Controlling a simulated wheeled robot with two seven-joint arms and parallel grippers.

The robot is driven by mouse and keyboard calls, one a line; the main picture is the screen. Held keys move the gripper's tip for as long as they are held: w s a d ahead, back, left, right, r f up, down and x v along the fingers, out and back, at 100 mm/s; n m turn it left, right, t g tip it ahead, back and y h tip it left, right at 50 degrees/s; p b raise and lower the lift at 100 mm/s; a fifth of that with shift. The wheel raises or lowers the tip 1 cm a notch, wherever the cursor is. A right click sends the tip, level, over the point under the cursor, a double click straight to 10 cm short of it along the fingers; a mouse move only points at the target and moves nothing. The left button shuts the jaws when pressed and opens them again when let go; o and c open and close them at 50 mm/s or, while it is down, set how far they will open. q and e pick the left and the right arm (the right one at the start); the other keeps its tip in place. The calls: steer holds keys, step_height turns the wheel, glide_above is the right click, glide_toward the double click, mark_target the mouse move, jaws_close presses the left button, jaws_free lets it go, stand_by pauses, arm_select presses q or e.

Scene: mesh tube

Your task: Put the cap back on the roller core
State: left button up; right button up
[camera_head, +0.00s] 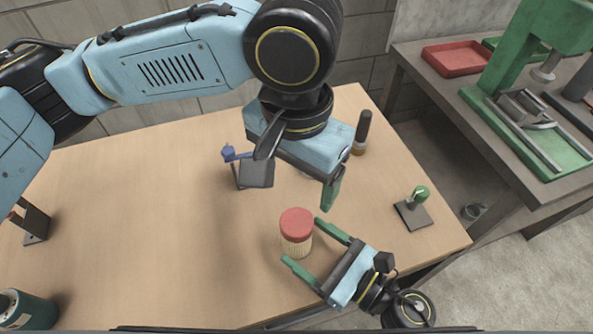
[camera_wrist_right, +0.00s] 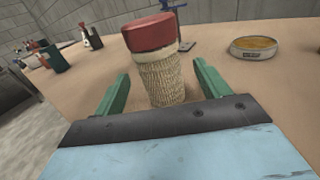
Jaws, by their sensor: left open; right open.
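The roller core (camera_head: 297,247) is a tan, ribbed mesh tube standing upright on the table. The red cap (camera_head: 296,222) rests on its top end. In the right wrist view the core (camera_wrist_right: 165,82) stands straight ahead with the cap (camera_wrist_right: 151,34) above it and a pale band under the cap; I cannot tell how firmly it sits. My right gripper (camera_head: 302,240) is open and low, its green fingertips on either side of the core, apart from it. My left gripper (camera_head: 329,192) is open above and right of the cap, empty; its other finger is hidden.
A stand with a blue clamp (camera_head: 229,153) is behind the core. A round tin (camera_wrist_right: 254,48) shows in the wrist view. A dark brown-based handle (camera_head: 362,132) and a green-knobbed stand (camera_head: 421,195) are at the right. The table's left middle is clear.

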steer(key=b+v, duration=0.1)
steer(key=v, duration=0.8)
steer(key=shift+s+d, duration=0.1)
steer(key=shift+d, duration=0.1)
